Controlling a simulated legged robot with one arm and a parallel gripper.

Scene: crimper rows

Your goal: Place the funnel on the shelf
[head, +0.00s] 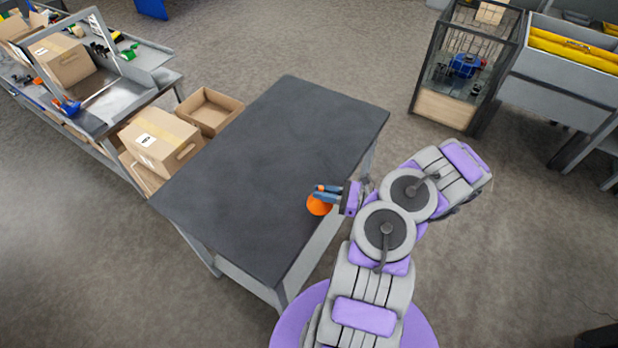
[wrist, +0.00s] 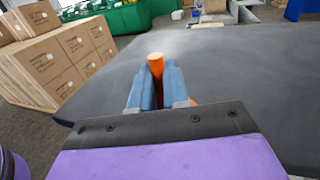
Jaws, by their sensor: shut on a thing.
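The orange funnel (head: 319,206) is at the right edge of the dark table (head: 270,140), with its wide part down. I cannot tell whether it touches the tabletop. My gripper (head: 326,193) is shut on the funnel, its blue fingers on the narrow part. In the wrist view, the funnel's orange spout (wrist: 156,63) stands up between the fingertips (wrist: 156,84), and a little orange shows beside the right finger. A grey lower board under the table (head: 240,281) is partly visible; I cannot tell which surface is the shelf.
The tabletop is bare. Cardboard boxes (head: 158,140) stand by its left side. A cluttered workbench (head: 110,112) is at the upper left. A framed case (head: 465,65) and a grey unit with yellow contents (head: 565,70) stand at the upper right. Open floor lies between.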

